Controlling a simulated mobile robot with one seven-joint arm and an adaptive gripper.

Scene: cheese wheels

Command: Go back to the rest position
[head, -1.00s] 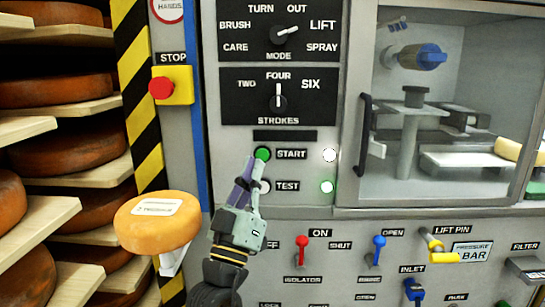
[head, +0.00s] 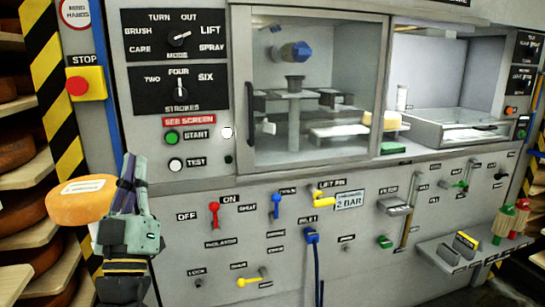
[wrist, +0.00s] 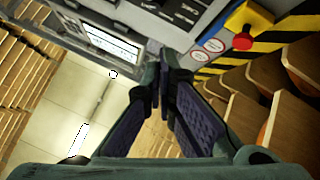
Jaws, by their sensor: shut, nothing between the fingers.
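My gripper (head: 128,168) stands upright in the head view, at the lower left, in front of the grey machine panel (head: 165,213). Its fingers are shut and hold nothing. They are left of the green START button (head: 172,137) and the white TEST button (head: 176,164), apart from both in the picture. In the wrist view my gripper (wrist: 162,62) also shows its two dark fingers meeting at the tips. An orange cheese wheel (head: 75,203) with a paper label is behind and left of my gripper, partly hidden by it.
The red STOP button (head: 78,86) is on a yellow box at the left. Shelves with cheese wheels (head: 15,150) stand at the far left. Levers, a blue hose (head: 316,270) and a small ledge (head: 450,262) stick out from the lower panel. A glass door (head: 310,90) covers the chamber.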

